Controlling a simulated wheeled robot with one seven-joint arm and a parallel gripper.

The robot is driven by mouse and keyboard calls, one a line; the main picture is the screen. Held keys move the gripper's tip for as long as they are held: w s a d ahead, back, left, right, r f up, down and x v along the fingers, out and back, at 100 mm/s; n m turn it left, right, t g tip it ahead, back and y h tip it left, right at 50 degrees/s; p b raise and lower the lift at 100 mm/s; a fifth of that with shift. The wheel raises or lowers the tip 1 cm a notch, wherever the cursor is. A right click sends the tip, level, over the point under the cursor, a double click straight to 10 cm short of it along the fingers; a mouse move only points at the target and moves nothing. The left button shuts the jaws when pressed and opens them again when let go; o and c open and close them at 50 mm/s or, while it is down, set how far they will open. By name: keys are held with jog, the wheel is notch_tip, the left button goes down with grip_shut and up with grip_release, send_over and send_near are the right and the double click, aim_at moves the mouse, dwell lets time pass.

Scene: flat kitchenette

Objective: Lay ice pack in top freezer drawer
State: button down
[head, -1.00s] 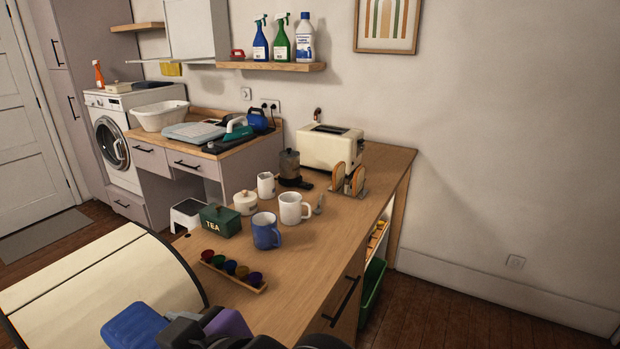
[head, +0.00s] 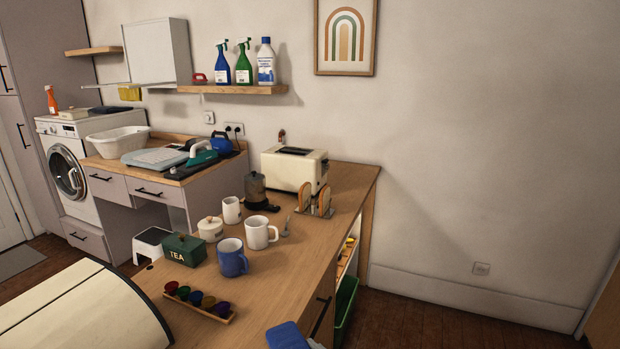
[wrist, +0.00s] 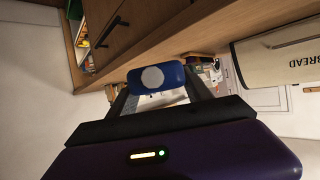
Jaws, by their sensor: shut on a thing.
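The ice pack (head: 287,336) is a blue block at the bottom edge of the head view, just in front of the wooden counter. In the wrist view the blue ice pack (wrist: 145,80) with a pale round mark sits between the two fingers of my gripper (wrist: 158,92). My gripper is shut on it. In the head view the gripper itself is almost wholly cut off by the bottom edge. No freezer or freezer drawer can be made out in either view.
The wooden counter (head: 290,270) carries a blue mug (head: 232,258), a white mug (head: 259,234), a tea box (head: 184,249), a toaster (head: 294,167) and a cup rack (head: 200,302). A bread bin (head: 85,312) stands at lower left. Floor at right (head: 440,325) is clear.

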jog(key=s+d+f+m+h, duration=0.2)
jog(key=s+d+f, duration=0.3)
jog(key=d+f, duration=0.5)
jog(key=s+d+f+m+t+h, duration=0.1)
jog(key=s+d+f+m+h, duration=0.2)
jog(key=s+d+f, duration=0.3)
jog(key=d+f+h, duration=0.1)
jog(key=d+f, duration=0.3)
jog(key=d, duration=0.2)
jog(key=shift+d+f+m, duration=0.3)
jog(key=shift+f, duration=0.1)
jog(key=shift+w+a, duration=0.1)
jog(key=shift+a, duration=0.05)
